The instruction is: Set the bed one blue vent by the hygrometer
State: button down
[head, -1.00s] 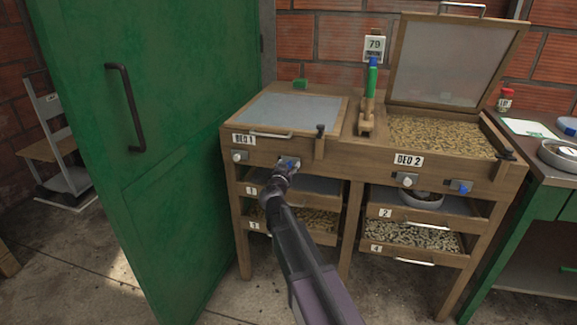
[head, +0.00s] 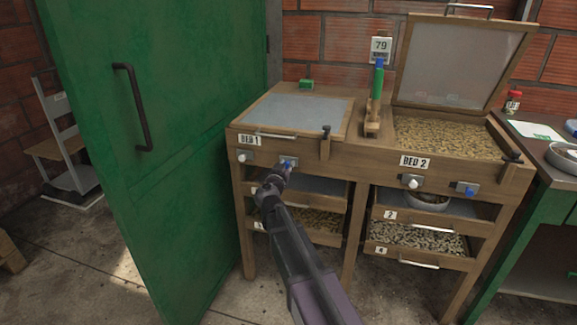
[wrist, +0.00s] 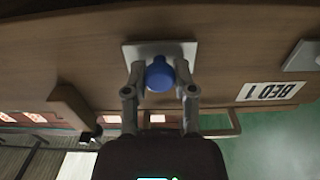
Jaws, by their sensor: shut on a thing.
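The bed one blue vent (head: 288,163) is a blue knob on a pale square plate on the front board, right of the BED 1 label (head: 250,140). In the wrist view, which is upside down, the blue knob (wrist: 159,75) sits between my two fingers. My gripper (head: 284,170) is shut on it, with a fingertip (wrist: 160,82) on each side. The knob's exact setting is hard to tell. The hygrometer (head: 381,47) is a small white display reading 79, on the back wall above the beds.
A white knob (head: 244,157) sits left of the blue one. Bed 2 (head: 445,138) has its lid raised and its own white and blue knobs. Open-front drawers (head: 305,220) lie below my gripper. A green door (head: 165,150) stands close on the left.

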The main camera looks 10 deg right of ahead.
jog(key=shift+c, duration=2.2)
grip_release()
jog(key=shift+w+a, duration=0.2)
jog(key=shift+s, duration=0.15)
jog(key=v, duration=1.2)
